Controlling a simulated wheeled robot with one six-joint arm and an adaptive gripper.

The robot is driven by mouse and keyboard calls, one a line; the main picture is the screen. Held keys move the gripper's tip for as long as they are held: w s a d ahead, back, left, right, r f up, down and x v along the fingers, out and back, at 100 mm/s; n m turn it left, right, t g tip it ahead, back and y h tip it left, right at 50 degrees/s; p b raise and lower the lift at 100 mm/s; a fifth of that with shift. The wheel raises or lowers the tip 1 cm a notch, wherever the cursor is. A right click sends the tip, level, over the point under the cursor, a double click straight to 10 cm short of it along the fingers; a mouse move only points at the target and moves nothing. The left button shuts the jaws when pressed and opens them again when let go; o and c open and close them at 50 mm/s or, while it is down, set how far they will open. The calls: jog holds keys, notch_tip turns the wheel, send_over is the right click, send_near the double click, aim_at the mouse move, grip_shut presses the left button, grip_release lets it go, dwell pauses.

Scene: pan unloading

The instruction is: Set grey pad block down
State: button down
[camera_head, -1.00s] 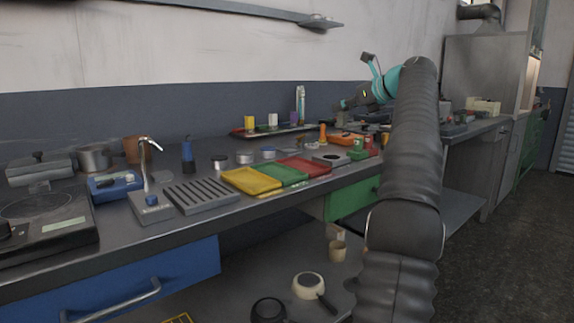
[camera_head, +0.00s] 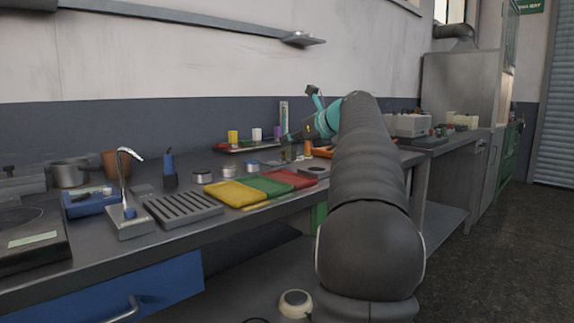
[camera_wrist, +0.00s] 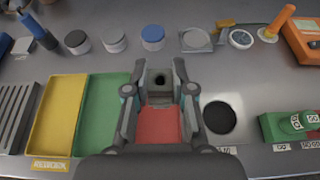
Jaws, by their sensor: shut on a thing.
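My gripper (camera_wrist: 162,70) is shut on the grey pad block (camera_wrist: 160,92), a small grey piece with a dark round hole in its face. In the wrist view the block sits between the fingers, with the red tray (camera_wrist: 158,126) behind and below it. I cannot tell whether the block touches anything below. In the head view my gripper (camera_head: 290,137) is over the bench beyond the red tray (camera_head: 291,179); the block is too small to make out clearly there. The green tray (camera_wrist: 100,112) and yellow tray (camera_wrist: 57,115) lie left of the red one.
A grey plate with a dark round opening (camera_wrist: 219,117) lies right of the red tray. A green box with buttons (camera_wrist: 290,124) is farther right. Several round tins, including a blue-topped one (camera_wrist: 153,37), stand behind. A slotted grey rack (camera_head: 182,209) is left of the trays.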

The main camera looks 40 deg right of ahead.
jog(key=shift+w+a+f, duration=0.2)
jog(key=shift+a+f, duration=0.2)
jog(key=shift+a, duration=0.3)
jog(key=shift+f, duration=0.2)
jog(key=shift+f+b, duration=0.85)
jog(key=shift+f, duration=0.95)
jog(key=shift+f, duration=0.15)
jog(key=c, duration=1)
grip_release()
jog(key=shift+r, duration=0.2)
jog(key=v, duration=1.2)
jog(key=shift+f+p, duration=0.1)
jog(key=shift+p, duration=0.25)
